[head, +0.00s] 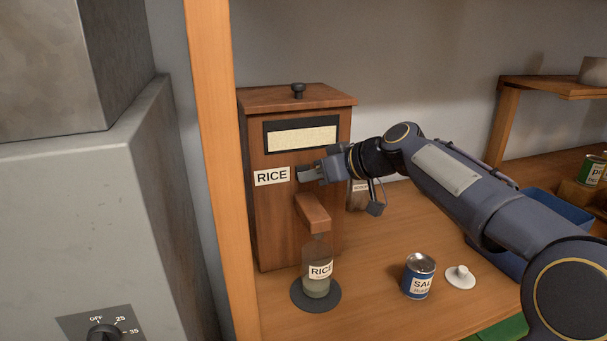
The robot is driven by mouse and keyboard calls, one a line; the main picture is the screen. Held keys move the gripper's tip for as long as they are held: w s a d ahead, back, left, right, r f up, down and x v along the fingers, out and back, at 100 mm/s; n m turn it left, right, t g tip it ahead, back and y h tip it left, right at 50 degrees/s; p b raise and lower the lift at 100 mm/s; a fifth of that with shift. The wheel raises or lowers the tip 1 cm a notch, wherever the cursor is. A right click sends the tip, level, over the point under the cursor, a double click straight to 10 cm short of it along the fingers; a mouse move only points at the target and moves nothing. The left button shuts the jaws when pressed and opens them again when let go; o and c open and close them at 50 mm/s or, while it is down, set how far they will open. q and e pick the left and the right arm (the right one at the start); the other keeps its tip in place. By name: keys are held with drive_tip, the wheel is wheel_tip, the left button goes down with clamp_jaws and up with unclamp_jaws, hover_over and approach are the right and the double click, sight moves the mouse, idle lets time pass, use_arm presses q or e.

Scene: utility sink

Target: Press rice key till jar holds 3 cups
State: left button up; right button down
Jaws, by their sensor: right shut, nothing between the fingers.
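The wooden rice dispenser (258,215) stands on the shelf, with a RICE label and a window (302,138) showing pale grain. A wooden spout (313,213) juts from its front. The jar (316,286), labelled RICE, stands upright below the spout on a dark round pad (299,298). Pale rice shows low in the jar; its exact level is unclear. My right gripper (304,174) is shut and empty, its fingertips at the dispenser's front just right of the RICE label. The key is hidden or cannot be told apart behind the gripper. My left gripper is out of view.
A blue SALT can (418,276) and a white knobbed lid (460,277) sit right of the jar. A blue bin (562,209) lies behind my right arm. A wooden post (217,150) and a grey appliance (80,220) with a dial bound the left side.

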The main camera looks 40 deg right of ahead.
drive_tip(key=shift+w+d, duration=0.1)
drive_tip(key=shift+w, duration=0.05)
idle(0.5)
drive_tip(key=shift+s+a, duration=0.25)
drive_tip(key=shift+s, duration=0.45)
drive_tip(key=shift+s+a+b, duration=0.15)
drive_tip(key=shift+s+a, duration=0.1)
drive_tip(key=shift+s, duration=0.55)
drive_tip(key=shift+s+a+b, duration=0.15)
drive_tip(key=shift+s+a, duration=0.1)
drive_tip(key=shift+s, duration=0.6)
drive_tip(key=shift+s+a+b, duration=0.15)
drive_tip(key=shift+s+a, duration=0.1)
drive_tip(key=shift+s, duration=0.55)
